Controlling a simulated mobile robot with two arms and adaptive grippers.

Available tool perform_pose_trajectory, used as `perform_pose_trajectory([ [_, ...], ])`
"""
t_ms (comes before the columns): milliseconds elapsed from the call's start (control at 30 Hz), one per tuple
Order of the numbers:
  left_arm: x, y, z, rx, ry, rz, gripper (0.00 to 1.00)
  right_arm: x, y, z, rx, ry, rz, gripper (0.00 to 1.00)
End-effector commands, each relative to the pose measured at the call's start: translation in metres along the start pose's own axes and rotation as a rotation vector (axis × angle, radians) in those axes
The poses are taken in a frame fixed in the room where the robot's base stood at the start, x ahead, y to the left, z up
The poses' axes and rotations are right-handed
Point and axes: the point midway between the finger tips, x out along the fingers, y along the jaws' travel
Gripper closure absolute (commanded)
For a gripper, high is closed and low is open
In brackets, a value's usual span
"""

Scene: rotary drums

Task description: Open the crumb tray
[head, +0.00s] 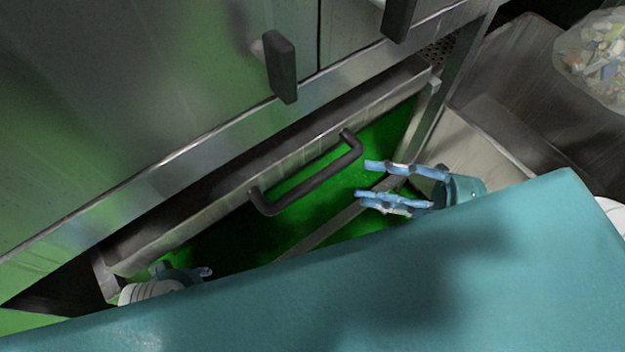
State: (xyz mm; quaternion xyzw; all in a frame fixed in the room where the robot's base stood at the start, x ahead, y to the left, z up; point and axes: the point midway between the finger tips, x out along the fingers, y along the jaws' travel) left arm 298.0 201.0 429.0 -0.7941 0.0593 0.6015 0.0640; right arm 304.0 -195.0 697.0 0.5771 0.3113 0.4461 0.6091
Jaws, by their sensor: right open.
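The crumb tray (218,208) shows as a long, low metal front under the machine, running diagonally from lower left to upper right. Its dark bar handle (308,184) stands out from the middle of that front. My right gripper (366,182) is open, with its two blue fingers pointing left toward the handle's right end. I see a small gap between the fingertips and the handle, and nothing between the fingers. My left gripper (205,272) shows at the lower left, well apart from the handle. It is mostly hidden by my teal body, so its jaw state is unclear.
Above the tray stand metal machine panels with dark handles (281,68). A thin metal frame bar (325,228) runs in front of the tray, near my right gripper. A clear bag of mixed scraps (597,62) is at the upper right. Green floor shows below the handle.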

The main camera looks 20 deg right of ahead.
Motion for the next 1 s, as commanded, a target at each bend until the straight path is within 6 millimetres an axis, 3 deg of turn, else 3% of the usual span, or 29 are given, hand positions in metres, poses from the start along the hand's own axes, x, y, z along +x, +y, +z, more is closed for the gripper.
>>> perform_pose_trajectory([
  [500, -0.001, 0.0, -0.001, 0.0, 0.001, 0.0, 0.6, 0.087, 0.003, 0.001, -0.001, -0.001, 0.005, 0.55],
  [700, 0.0, 0.0, 0.0, 0.0, 0.0, 0.0, 0.6, 0.102, 0.002, 0.001, 0.002, -0.003, 0.004, 0.55],
  [1000, 0.0, 0.0, 0.0, 0.0, 0.0, 0.0, 0.6, 0.104, 0.002, 0.001, 0.002, -0.003, 0.003, 0.57],
])
